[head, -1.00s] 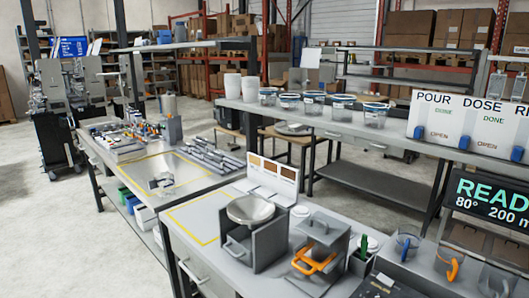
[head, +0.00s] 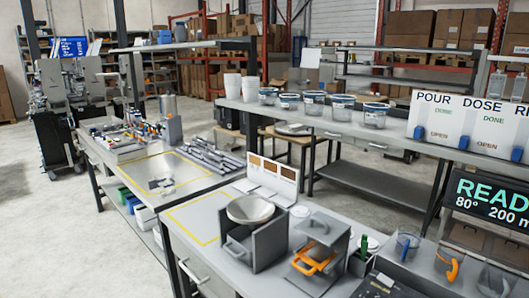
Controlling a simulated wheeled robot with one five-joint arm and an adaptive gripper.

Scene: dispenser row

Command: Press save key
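No key labelled save can be made out in the head view. A dark display (head: 490,198) at the right edge reads "READ", cut off, with "80° 200 m" below it. A dark device (head: 380,286) with a green part stands at the bottom edge, and its details are too small to read. A white board (head: 465,125) marked POUR and DOSE carries blue levers and small DONE and OPEN labels. My gripper is not in view.
Lidded tubs (head: 313,103) stand on the back counter. Open floor (head: 60,230) lies at left.

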